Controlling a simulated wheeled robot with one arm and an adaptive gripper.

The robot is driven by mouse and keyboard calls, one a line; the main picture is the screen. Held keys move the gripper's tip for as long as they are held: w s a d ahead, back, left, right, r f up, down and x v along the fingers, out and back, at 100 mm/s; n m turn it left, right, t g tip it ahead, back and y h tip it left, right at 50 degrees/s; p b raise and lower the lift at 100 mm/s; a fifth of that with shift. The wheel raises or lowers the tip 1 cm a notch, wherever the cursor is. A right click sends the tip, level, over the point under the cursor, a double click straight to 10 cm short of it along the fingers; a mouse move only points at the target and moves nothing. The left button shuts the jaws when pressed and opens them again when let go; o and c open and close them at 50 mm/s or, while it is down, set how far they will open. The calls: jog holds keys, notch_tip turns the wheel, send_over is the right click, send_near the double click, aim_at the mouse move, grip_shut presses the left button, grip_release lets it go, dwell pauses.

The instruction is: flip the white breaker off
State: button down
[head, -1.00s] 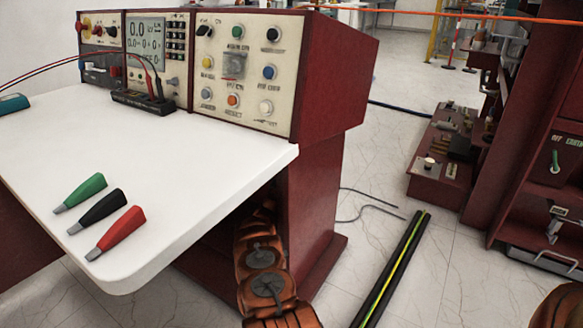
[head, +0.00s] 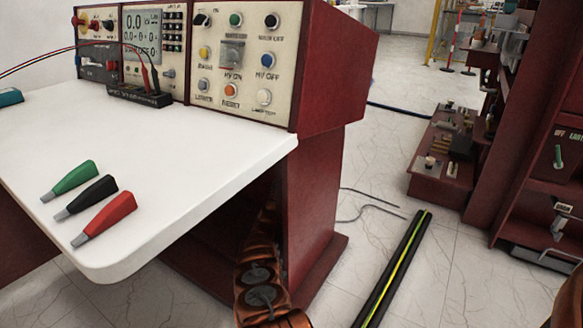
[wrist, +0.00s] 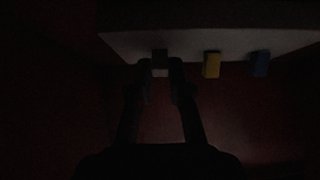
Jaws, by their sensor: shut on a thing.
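The wrist view is very dark. In the head view the gripper and breakers are hidden.
A white table (head: 190,150) carries green (head: 75,177), black (head: 92,197) and red (head: 105,218) probes. A control console (head: 240,65) stands at its back. A black bar with a yellow-green stripe (head: 393,270) lies on the floor. Dark red cabinets (head: 510,165) stand right.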

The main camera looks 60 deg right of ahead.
jog(key=c, duration=1.3)
grip_release()
jog(key=shift+w+a+f, duration=0.1)
jog(key=shift+w, duration=0.05)
jog(key=shift+o, duration=1.1)
jog(key=v, duration=1.1)
jog(key=shift+a+f, duration=0.25)
jog(key=shift+a, duration=0.05)
